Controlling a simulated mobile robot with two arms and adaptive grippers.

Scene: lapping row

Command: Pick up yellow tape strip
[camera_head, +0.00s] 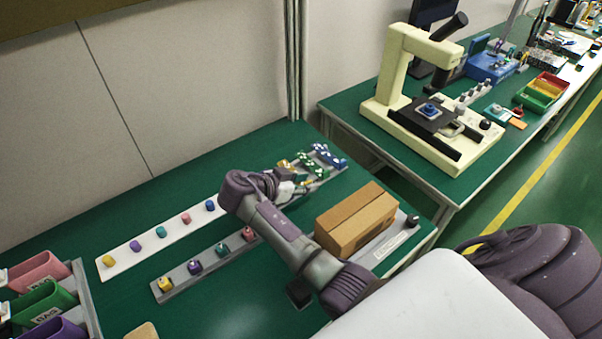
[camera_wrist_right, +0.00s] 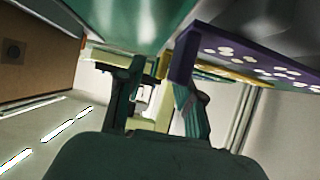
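A small yellow piece (camera_head: 283,164), likely the yellow tape strip, shows at the left end of a group of patterned strips at the back of the green table. My right gripper (camera_head: 300,183) is low over the table beside this group. In the right wrist view, the two fingers of my right gripper (camera_wrist_right: 158,100) stand apart. A pale yellow piece (camera_wrist_right: 163,108) shows in the gap; I cannot tell whether they touch it. A purple strip with white flowers (camera_wrist_right: 235,55) is close at the right, with a yellow edge behind it. My left gripper is not in view.
Green (camera_head: 312,168) and blue (camera_head: 328,154) patterned strips lie close by the gripper. A cardboard box (camera_head: 345,232) stands right of my right arm. A white strip (camera_head: 130,262) and a grey rail (camera_head: 180,285) with coloured pieces lie at the left. Bins (camera_head: 45,300) stand front left.

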